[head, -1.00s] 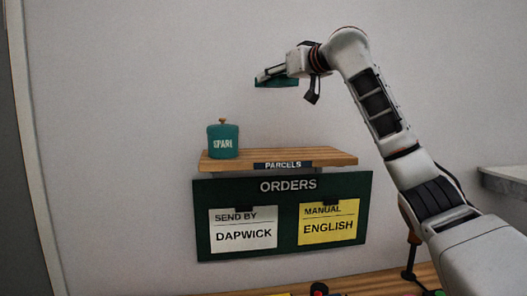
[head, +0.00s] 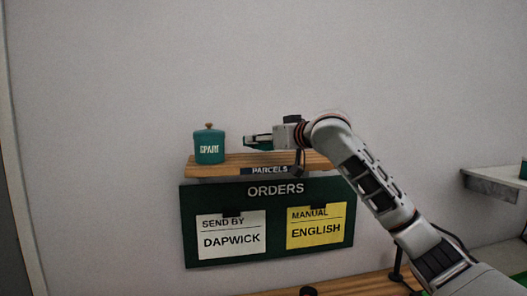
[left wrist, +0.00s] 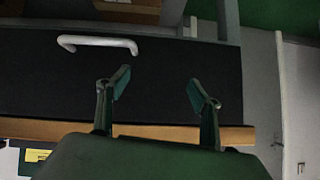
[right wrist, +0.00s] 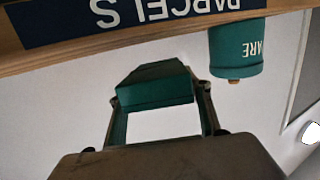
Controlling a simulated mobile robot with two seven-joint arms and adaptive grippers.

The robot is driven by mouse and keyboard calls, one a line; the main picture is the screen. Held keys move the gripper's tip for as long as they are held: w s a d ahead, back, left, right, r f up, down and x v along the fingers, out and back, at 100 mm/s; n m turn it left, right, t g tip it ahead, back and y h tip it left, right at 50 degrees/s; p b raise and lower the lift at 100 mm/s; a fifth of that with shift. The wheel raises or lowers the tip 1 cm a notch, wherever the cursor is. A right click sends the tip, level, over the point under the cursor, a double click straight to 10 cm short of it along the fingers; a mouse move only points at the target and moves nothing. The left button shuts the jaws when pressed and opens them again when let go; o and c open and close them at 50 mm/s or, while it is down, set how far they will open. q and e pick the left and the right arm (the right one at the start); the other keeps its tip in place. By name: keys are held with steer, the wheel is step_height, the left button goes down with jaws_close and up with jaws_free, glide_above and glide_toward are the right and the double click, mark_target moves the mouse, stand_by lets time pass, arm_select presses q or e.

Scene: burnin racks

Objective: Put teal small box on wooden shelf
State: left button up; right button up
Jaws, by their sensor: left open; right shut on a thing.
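The wooden shelf (head: 317,160) is on the wall above the orders board, with a "PARCELS" label on its front edge. My right gripper (head: 262,140) is just above the shelf, right of the teal "SPARE" canister. It is shut on the teal small box (right wrist: 155,86), which shows between its fingers in the right wrist view; in the head view the box (head: 257,146) is partly covered by the fingers. I cannot tell whether the box touches the shelf. My left gripper (left wrist: 160,85) is open and empty in the left wrist view, and out of the head view.
The teal "SPARE" canister (head: 209,148) stands upright on the shelf's left end, close to my right gripper. The orders board (head: 275,215) hangs below, with a white and a yellow card. A grey ledge (head: 490,185) is at the right. A white handle (left wrist: 97,42) shows in the left wrist view.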

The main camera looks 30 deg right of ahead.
mark_target(265, 150)
step_height(265, 150, down, 4)
steer(key=shift+r, duration=0.25)
steer(key=o, duration=1.2)
steer(key=shift+f, duration=0.1)
steer(key=shift+c, duration=0.2)
arm_select(q)
steer(key=shift+s+a+f, duration=0.15)
steer(key=shift+s+a, duration=0.1)
steer(key=shift+a, duration=0.1)
steer(key=shift+d, duration=0.1)
arm_select(e)
steer(key=shift+s, duration=0.25)
arm_select(q)
steer(key=shift+w+d+r+t+h+b, duration=0.15)
steer(key=shift+w+d+r+b, duration=0.15)
steer(key=shift+d+b, duration=0.2)
steer(key=shift+w+d+r+t+h+b, duration=0.15)
steer(key=shift+w+d+b, duration=0.25)
steer(key=shift+d, duration=0.1)
arm_select(e)
steer(key=v, duration=1.1)
steer(key=shift+s, duration=0.25)
